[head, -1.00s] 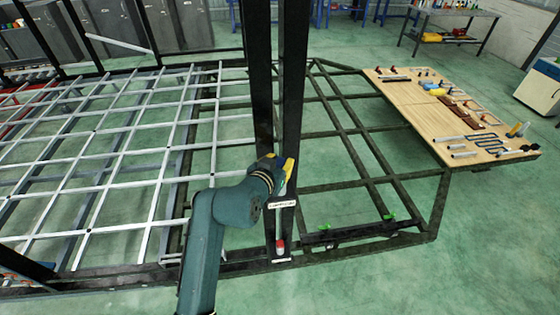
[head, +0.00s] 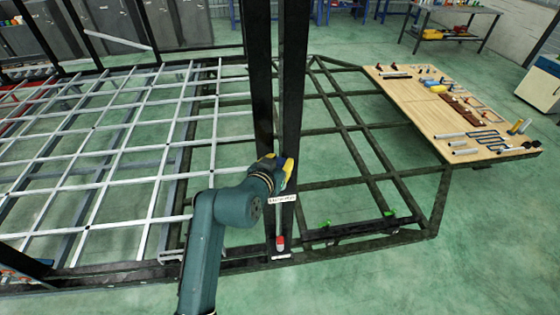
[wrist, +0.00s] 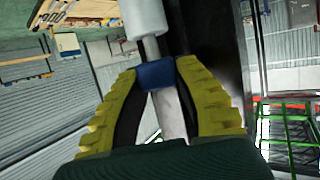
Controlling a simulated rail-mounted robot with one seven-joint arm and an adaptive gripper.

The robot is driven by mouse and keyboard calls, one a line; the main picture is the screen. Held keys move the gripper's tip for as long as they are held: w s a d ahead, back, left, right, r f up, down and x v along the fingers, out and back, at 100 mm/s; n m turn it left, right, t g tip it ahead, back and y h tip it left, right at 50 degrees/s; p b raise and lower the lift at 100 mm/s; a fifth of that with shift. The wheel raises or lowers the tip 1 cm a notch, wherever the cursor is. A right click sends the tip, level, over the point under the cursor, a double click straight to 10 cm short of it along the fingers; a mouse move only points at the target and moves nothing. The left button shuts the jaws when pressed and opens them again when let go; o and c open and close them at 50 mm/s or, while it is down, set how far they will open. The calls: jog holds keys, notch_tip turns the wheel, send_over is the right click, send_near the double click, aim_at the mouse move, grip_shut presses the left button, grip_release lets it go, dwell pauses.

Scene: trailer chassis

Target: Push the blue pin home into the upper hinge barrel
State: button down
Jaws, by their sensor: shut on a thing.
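My gripper (head: 284,170) is beside the black upright post (head: 289,90) in the head view. In the wrist view its yellow ribbed fingers (wrist: 157,74) are shut on the blue pin (wrist: 157,80), whose blue part shows between the fingertips. A grey shaft (wrist: 151,48) runs up from the blue part to a pale round barrel (wrist: 145,18). A bare length of shaft shows between the blue part and the barrel. A pale bar (wrist: 170,115) shows below the blue part, between the fingers. In the head view the fingers and wrist hide the pin and barrel.
A red-and-white piece (head: 281,242) sits low on the post, below a white label plate (head: 281,199). The trailer frame (head: 345,185) has open bays, with green pieces (head: 388,213) on its front rail. A wooden table (head: 420,108) with loose parts stands at right.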

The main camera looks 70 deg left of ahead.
jog(key=shift+f+b, duration=0.65)
jog(key=shift+f, duration=0.35)
jog(key=c, duration=0.8)
grip_release()
jog(key=v, duration=1.2)
